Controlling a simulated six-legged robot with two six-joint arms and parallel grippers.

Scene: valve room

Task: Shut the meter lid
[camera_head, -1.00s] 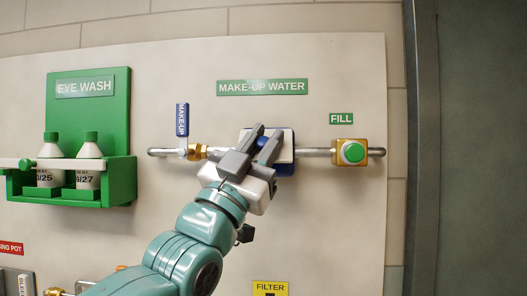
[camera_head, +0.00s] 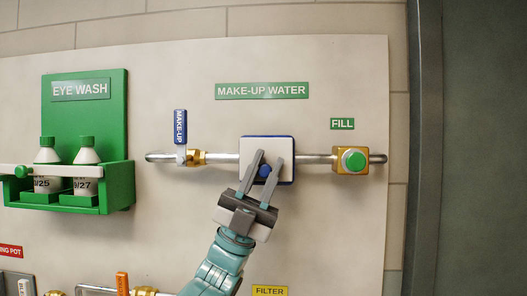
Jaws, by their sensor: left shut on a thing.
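The meter is a box with a blue body (camera_head: 294,170) on the pipe below the MAKE-UP WATER sign. Its white lid (camera_head: 268,145) faces me and covers the front, with a thin blue edge showing at the top and right. I cannot tell whether the lid is fully flush. My left gripper (camera_head: 266,160) reaches up from below, with its two fingers either side of a small blue knob (camera_head: 265,171) at the lid's lower middle. It is shut on the knob. The fingers hide part of the lid. My right gripper is not in view.
A make-up valve with a blue handle (camera_head: 180,127) is left of the meter. A green FILL button (camera_head: 354,160) on a brass block is to the right. A green eye wash shelf (camera_head: 88,201) with bottles stands out at the left.

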